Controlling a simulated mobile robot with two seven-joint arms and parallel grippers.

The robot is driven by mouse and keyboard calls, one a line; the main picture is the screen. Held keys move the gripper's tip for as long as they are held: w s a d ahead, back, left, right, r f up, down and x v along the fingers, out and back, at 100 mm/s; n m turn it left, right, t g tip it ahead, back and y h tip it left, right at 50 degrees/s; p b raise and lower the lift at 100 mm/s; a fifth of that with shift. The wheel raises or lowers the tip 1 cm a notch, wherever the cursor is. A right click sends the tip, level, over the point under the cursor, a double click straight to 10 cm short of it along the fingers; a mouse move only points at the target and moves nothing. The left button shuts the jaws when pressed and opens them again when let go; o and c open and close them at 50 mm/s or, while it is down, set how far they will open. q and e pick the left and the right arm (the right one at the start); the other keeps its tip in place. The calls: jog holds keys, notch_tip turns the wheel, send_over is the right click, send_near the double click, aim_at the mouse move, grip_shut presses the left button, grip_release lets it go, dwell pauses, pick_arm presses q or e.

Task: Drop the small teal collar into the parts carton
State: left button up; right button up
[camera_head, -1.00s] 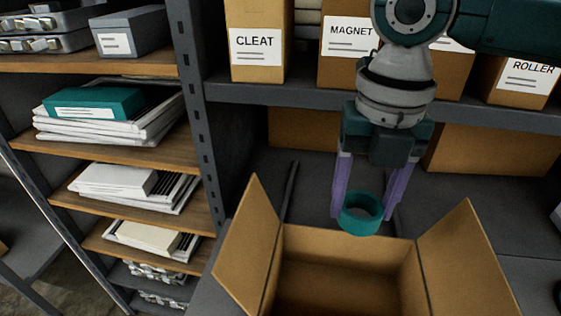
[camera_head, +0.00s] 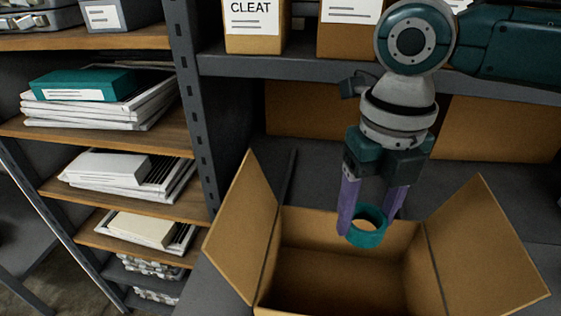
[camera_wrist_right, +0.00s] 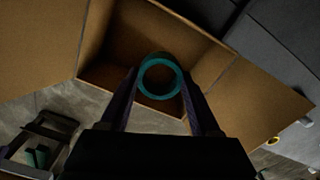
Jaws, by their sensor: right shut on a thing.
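The small teal collar (camera_head: 366,238) is a short open ring. My right gripper (camera_head: 368,224) is shut on it, with one purple finger on each side. In the head view it hangs over the far part of the open parts carton (camera_head: 420,270). The right wrist view shows the collar (camera_wrist_right: 160,58) between the fingertips, with the brown carton (camera_wrist_right: 118,42) beyond and below it. The carton's side flaps stand spread outward, and the part of its interior that shows looks empty. My left gripper is not in view.
A shelf edge (camera_head: 290,68) with labelled boxes runs behind my right arm. A shelving rack (camera_head: 187,100) with papers and a teal box (camera_head: 72,86) stands at the left. The carton's left flap (camera_head: 240,225) and right flap (camera_head: 485,245) flank the opening.

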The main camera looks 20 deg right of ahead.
jog(key=o, duration=1.4)
notch_tip(320, 180, up, 10)
jog(key=b, duration=0.1)
